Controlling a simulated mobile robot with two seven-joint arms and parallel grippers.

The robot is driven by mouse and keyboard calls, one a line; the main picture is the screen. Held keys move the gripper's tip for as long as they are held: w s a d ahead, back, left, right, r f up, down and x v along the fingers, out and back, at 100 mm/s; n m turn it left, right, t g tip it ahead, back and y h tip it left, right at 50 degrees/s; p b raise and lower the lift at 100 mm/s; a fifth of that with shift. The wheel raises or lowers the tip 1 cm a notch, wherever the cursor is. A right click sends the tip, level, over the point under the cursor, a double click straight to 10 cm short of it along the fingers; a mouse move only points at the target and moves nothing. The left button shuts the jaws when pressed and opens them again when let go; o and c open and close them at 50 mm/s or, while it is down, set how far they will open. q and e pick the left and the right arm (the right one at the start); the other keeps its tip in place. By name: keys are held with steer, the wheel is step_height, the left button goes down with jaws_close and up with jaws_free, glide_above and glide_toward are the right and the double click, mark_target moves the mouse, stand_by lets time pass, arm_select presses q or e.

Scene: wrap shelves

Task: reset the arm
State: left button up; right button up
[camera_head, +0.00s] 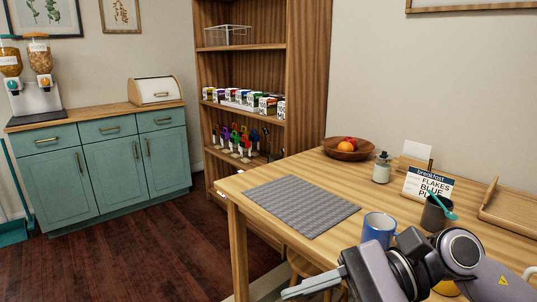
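My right arm (405,265) comes in from the lower right, bent in front of the table's near edge. My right gripper (312,284) points left at the bottom of the view, in front of the table. Its fingers show edge-on and are partly cut off, so I cannot tell whether they are open or shut. I see nothing clearly held in it. My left arm and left gripper are not in view.
A wooden table (262,222) holds a grey mat (300,205), blue mug (379,229), dark cup (436,214), menu sign (428,185), jar (382,168) and fruit bowl (347,150). Shelves (310,70) and a green cabinet (113,175) stand behind.

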steer(key=w+d+f+n+t+h, duration=0.1)
steer(key=w+d+f+n+t, duration=0.25)
steer(key=n+t, duration=0.95)
steer(key=w+d+f+n+t+h, duration=0.1)
steer(key=w+d+f+n+t, duration=0.45)
steer(key=n, duration=1.35)
steer(key=s+d+f+m+g+h, duration=0.2)
steer(key=s+f+m+h, duration=0.4)
steer(key=f+m, duration=0.5)
steer(key=s+d+f+m+g+h, duration=0.35)
steer(key=s+f+m, duration=0.4)
steer(key=f, duration=0.55)
step_height(320, 180, up, 11)
steer(key=s+m+h+p, duration=0.1)
steer(key=s+p, duration=0.1)
steer(key=p, duration=1.3)
steer(key=shift+d+r, duration=0.15)
steer(key=shift+d, duration=0.15)
steer(key=shift+o, duration=0.6)
steer(key=shift+r, duration=0.1)
